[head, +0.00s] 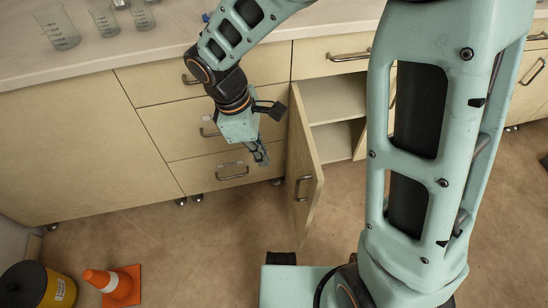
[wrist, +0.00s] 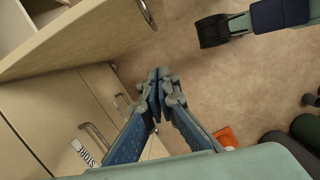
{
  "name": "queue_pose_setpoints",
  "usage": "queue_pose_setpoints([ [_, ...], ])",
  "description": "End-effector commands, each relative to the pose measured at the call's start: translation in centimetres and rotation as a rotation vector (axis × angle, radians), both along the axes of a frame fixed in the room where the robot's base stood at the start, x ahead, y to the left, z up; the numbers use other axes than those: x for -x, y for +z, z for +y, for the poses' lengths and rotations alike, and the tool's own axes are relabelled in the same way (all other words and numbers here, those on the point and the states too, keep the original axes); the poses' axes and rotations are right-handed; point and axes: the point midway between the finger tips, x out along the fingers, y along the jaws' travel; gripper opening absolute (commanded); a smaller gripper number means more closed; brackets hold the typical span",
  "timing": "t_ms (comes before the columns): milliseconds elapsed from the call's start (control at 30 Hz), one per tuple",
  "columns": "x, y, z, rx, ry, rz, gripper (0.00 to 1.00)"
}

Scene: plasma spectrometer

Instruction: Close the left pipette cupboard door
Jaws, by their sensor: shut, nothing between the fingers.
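The left pipette cupboard door (head: 302,150) stands open, swung out from the cabinet front. Its outer face, with a metal handle (head: 303,188), faces left. Behind it I see the open cupboard with a shelf (head: 335,103). My gripper (head: 262,158) is shut and empty, pointing down to the left of the door, in front of the drawers and apart from the door. In the wrist view, the closed fingertips (wrist: 159,82) are in the middle, and the door (wrist: 75,38) crosses the upper left with its handle (wrist: 147,13) at the top.
Drawers (head: 185,125) with metal handles are left of the cupboard, under a worktop (head: 150,45) carrying beakers (head: 58,28). An orange cone (head: 122,285) and a yellow-black bin (head: 40,287) stand at lower left. The floor (head: 215,240) before the drawers is clear. My arm hides the cupboard's right part.

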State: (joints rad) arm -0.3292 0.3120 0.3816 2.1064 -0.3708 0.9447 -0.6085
Motion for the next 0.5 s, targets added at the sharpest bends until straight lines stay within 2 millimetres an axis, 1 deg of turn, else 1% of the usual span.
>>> queue_pose_setpoints([
  [167,0.1,-2.6,-0.7,0.001,-0.001,0.003,0.00],
  [400,0.1,-7.8,-1.9,0.002,0.000,0.002,0.00],
  [500,0.1,-9.7,-2.4,0.001,0.000,0.002,0.00],
])
